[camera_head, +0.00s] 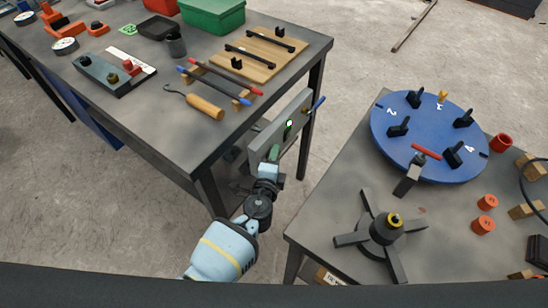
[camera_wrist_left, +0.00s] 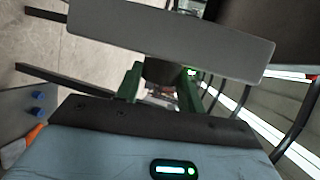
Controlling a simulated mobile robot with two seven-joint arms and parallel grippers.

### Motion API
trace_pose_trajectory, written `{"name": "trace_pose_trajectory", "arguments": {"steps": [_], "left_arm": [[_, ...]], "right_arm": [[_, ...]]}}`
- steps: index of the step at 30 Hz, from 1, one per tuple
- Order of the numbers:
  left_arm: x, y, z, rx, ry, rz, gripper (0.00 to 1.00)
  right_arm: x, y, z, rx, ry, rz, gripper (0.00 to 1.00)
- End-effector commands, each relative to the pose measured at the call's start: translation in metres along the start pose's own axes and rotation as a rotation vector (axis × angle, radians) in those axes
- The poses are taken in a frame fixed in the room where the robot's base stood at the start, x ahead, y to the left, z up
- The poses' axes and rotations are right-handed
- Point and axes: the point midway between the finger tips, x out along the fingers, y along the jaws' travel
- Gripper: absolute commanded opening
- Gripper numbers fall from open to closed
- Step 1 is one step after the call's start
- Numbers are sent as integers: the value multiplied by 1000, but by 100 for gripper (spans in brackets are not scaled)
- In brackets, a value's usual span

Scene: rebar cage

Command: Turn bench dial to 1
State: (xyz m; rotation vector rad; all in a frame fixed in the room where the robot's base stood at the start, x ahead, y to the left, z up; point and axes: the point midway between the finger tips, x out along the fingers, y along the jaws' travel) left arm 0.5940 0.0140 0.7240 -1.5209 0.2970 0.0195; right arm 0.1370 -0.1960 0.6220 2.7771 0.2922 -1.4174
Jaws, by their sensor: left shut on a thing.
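In the left wrist view, the green fingers of the left gripper (camera_wrist_left: 163,82) are shut on a dark round knob (camera_wrist_left: 164,69) in front of the grey panel (camera_wrist_left: 170,38). The knob's setting and any marks on its face cannot be read. My right gripper is not in view.
The bench (camera_head: 190,128) carries tools, a wooden board (camera_head: 248,62) and a green bin (camera_head: 212,15). Floor shows between the tables.

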Motion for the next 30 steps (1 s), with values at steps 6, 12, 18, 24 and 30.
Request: {"name": "trace_pose_trajectory", "arguments": {"steps": [6,12,18,24,30], "left_arm": [[0,2,0,-1,1,2,60],[0,1,0,0,0,1,60],[-9,0,0,0,0,-1,60],[-37,-2,0,0,1,-2,60],[-64,0,0,0,0,0,60]], "right_arm": [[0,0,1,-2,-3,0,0],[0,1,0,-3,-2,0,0],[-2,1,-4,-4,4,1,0],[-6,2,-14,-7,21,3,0],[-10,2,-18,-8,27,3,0]]}}
